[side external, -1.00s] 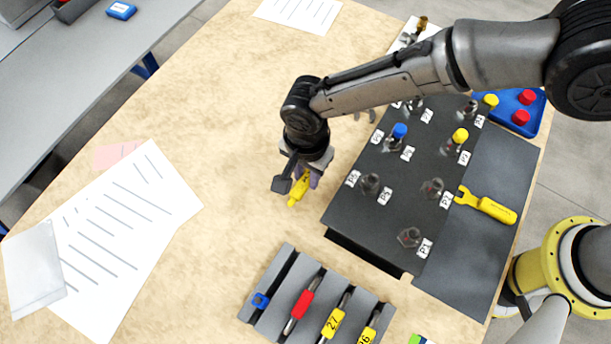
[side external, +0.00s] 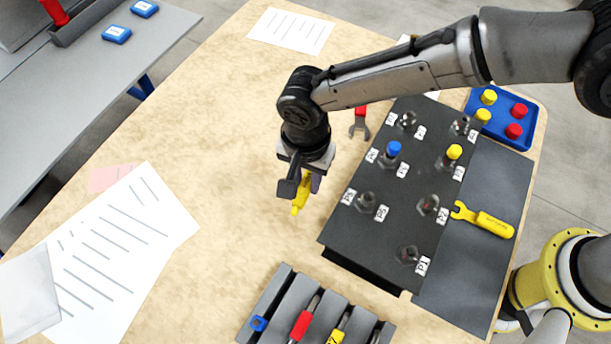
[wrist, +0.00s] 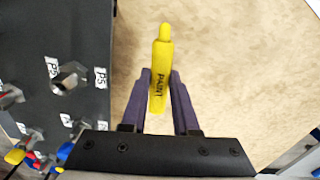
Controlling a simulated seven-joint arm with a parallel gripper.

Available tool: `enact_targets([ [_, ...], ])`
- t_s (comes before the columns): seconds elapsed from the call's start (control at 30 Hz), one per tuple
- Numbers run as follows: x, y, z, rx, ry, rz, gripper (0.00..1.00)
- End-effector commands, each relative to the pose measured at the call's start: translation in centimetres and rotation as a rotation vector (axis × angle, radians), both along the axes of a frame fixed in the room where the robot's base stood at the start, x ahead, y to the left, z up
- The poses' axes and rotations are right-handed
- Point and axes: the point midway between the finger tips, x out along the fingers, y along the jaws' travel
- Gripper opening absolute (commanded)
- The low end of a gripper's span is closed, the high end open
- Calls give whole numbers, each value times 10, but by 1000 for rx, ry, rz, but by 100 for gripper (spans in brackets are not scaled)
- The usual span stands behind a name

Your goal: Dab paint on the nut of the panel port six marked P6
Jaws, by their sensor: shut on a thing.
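My gripper (side external: 304,190) is shut on a yellow paint marker (wrist: 160,70) lettered PAINT. In the side view the marker (side external: 301,197) points down over bare table, left of the dark port panel (side external: 385,240). Its tip is clear of the panel. The P5 nut (wrist: 70,78) is bare metal, between two P5 labels (wrist: 101,77) in the wrist view. The neighbouring port has a blue cap (side external: 393,148); its labels (side external: 402,170) look like P6 but are small. The gripper body partly hides that area in the wrist view.
Other ports stand on the panel, one with a yellow cap (side external: 454,152). A tool rack (side external: 280,295) stands in front. A blue tray (side external: 483,98) holds caps.

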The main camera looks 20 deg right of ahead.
Motion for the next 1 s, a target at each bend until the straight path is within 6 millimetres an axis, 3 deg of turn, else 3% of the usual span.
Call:
enact_targets([
  [0.47,10,-13,14,-11,28,796,0],
  [0.8,43,-40,37,0,33,1321,0],
  [1.0,72,-65,55,5,17,1496,0],
])
